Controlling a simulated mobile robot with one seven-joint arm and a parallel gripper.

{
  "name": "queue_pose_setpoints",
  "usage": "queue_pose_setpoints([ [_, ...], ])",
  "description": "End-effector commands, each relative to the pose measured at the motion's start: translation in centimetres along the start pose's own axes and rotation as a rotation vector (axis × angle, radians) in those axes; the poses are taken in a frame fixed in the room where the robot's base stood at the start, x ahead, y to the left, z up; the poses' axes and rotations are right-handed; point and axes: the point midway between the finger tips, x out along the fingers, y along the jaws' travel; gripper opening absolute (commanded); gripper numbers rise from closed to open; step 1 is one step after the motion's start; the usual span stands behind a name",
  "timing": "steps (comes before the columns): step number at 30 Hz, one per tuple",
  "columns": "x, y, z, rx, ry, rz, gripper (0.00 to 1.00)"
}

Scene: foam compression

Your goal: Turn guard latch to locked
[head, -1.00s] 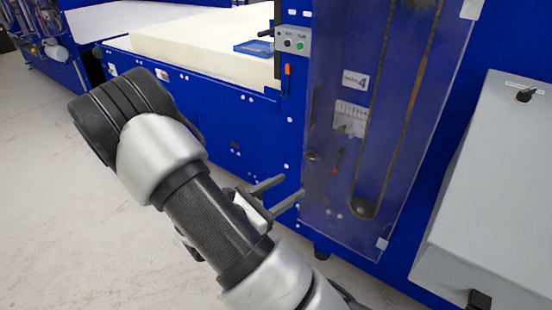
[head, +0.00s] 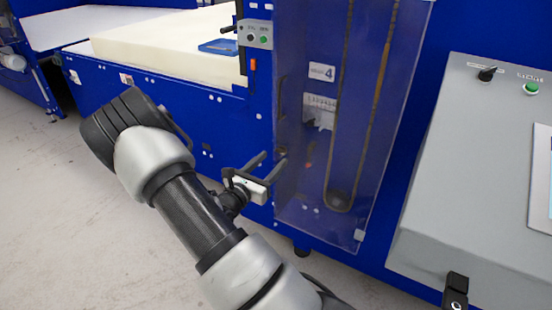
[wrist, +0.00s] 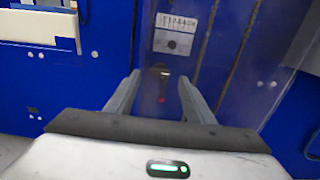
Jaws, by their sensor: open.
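The clear guard panel (head: 300,205) covers a belt drive on the front of the blue machine. A small dark fitting (head: 281,152) near the panel's left edge looks like the guard latch.
A grey console (head: 440,170) with a black knob (head: 489,74) and a green button (head: 531,88) stands at the right. A small switch box (head: 257,34) sits above the foam bed's end. The foam block (head: 165,45) lies behind. Floor at lower left is clear.

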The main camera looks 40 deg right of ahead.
Motion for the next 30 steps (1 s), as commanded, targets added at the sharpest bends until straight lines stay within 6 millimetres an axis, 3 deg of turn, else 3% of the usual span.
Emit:
queue_pose_setpoints([
  [6,2.9,0.0,-0.1,0.0,0.0,-0.001,0.48],
  [18,3.6,0.0,0.0,-0.001,0.0,0.0,0.48],
  [25,3.6,0.0,0.0,-0.001,0.0,0.0,0.1],
  [30,3.6,0.0,0.0,-0.006,0.0,0.0,0.07],
])
